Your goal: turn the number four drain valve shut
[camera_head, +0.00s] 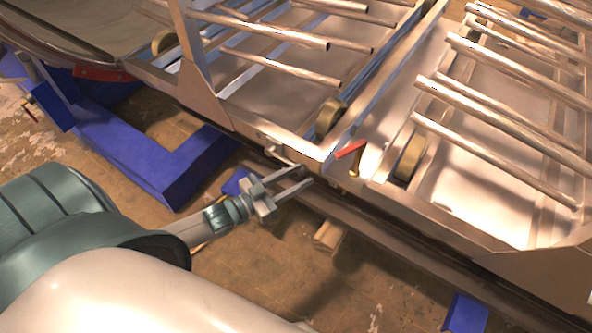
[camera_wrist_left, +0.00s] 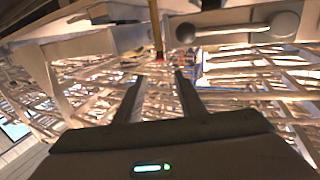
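A small valve with a red lever handle (camera_head: 350,149) and a brass-coloured body (camera_head: 355,167) is at the frame's lower edge, near the middle of the head view. My left gripper (camera_head: 306,177) is open and empty, to the left of and a little below this valve, apart from it. In the left wrist view, the open fingers (camera_wrist_left: 158,88) point toward a brass-coloured stem (camera_wrist_left: 157,28) with a red part (camera_wrist_left: 159,57) at its end, beyond the fingertips. No number is readable on the valve. My right gripper is not in view.
A metal frame edge (camera_head: 205,105) runs close beside the left gripper, with rollers (camera_head: 331,117) and several tubes above. A blue support (camera_head: 150,160) stands on the floor to the left. A small wooden block (camera_head: 328,235) lies below the gripper. Another red part (camera_head: 103,73) shows at upper left.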

